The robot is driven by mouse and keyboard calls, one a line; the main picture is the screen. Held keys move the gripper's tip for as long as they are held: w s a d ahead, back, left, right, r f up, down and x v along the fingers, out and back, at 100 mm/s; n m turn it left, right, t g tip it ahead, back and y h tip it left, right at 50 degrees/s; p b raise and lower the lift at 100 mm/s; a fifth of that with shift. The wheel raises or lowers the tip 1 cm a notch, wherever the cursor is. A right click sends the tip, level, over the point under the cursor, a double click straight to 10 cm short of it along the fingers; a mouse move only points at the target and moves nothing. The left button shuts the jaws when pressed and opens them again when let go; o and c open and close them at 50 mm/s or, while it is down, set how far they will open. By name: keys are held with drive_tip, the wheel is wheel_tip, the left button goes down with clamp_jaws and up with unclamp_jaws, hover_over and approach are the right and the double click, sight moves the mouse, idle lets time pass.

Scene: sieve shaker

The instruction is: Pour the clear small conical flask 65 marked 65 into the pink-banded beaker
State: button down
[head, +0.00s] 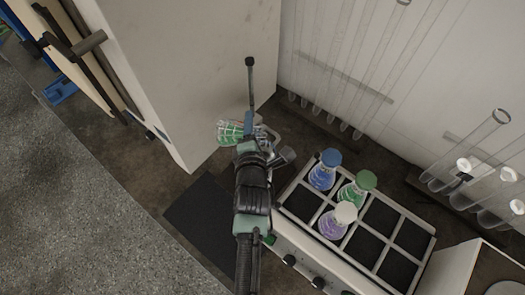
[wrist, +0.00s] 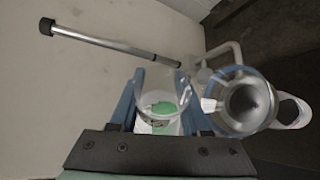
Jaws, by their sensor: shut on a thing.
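My gripper (head: 247,125) reaches forward at the foot of the pale cabinet. In the wrist view its two blue fingers (wrist: 160,108) are shut on a clear glass vessel, which I take to be the small conical flask (wrist: 165,88). Its round rim faces the camera, with green and white patches showing lower down. In the head view a clear vessel with green markings (head: 229,132) lies at the left of the gripper, looking tilted. I cannot read a 65 on it. I cannot make out the pink-banded beaker; my arm hides part of this area.
A round metal vessel (wrist: 243,102) is right of the fingers. A black-tipped rod (wrist: 110,45) extends ahead. Glass tubes (head: 330,60) line the wall.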

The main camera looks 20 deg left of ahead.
drive_tip(key=shift+f+m+b, duration=0.3)
drive_tip(key=shift+m+b, duration=0.1)
drive_tip(key=shift+b, duration=0.65)
drive_tip(key=shift+a+r+m+t+y+b, duration=0.1)
drive_tip(key=shift+r+m+t+y+b, duration=0.35)
drive_tip(key=shift+b, duration=1.9)
drive_tip(key=shift+f+m+t+y+b, duration=0.45)
drive_tip(key=shift+m+b, duration=0.4)
drive_tip(key=shift+b, duration=1.75)
drive_tip(key=shift+d+r+m+b, duration=0.25)
drive_tip(key=shift+m+b, duration=0.35)
drive_tip(key=shift+b, duration=1.25)
